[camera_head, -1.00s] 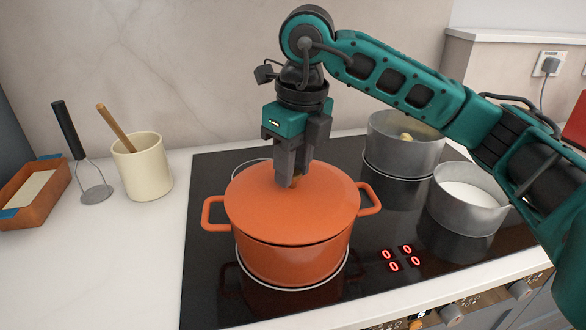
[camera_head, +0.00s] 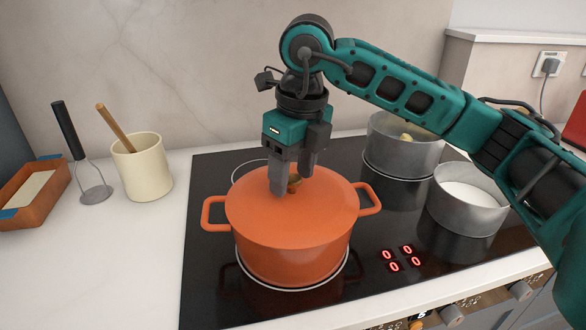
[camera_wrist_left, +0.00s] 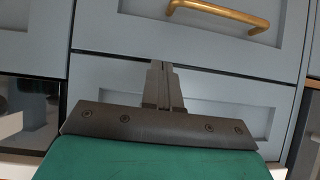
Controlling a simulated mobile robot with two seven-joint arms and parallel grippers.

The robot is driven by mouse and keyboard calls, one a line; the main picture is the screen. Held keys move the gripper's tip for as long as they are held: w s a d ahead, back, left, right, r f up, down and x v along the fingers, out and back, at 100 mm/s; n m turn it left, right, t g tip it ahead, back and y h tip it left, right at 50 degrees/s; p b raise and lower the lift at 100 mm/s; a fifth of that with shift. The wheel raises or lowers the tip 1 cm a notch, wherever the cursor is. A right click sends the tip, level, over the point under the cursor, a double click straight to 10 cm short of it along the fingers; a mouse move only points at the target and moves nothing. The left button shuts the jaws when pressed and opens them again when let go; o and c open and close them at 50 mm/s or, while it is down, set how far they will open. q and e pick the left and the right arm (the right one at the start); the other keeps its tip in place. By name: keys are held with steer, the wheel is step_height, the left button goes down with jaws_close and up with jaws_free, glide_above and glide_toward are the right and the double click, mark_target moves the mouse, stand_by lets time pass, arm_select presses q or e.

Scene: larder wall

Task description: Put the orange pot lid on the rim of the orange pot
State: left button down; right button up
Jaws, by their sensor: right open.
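The orange pot (camera_head: 292,262) stands on the black hob with its two side handles pointing left and right. The orange pot lid (camera_head: 310,217) lies flat on the pot's rim and covers the opening. My right gripper (camera_head: 292,184) is open over the lid's middle, its fingers apart on either side of the small brass-coloured knob (camera_head: 294,180). The fingers partly hide the knob. My left gripper (camera_wrist_left: 165,88) shows only in the left wrist view, in front of grey-blue drawers; its fingers look close together with nothing between them.
A steel pot with food (camera_head: 404,148) and a steel pot with white contents (camera_head: 468,195) stand right of the orange pot. A cream crock (camera_head: 144,170), a masher (camera_head: 80,150) and a brown box (camera_head: 32,195) stand on the left counter. A brass drawer handle (camera_wrist_left: 225,12) is near my left gripper.

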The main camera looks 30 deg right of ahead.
mark_target(300, 196)
step_height(300, 196, up, 12)
steer(key=s+p, duration=0.1)
steer(key=shift+s+d+p, duration=0.15)
steer(key=shift+d+p, duration=0.1)
steer(key=shift+p, duration=0.15)
steer(key=shift+r, duration=0.1)
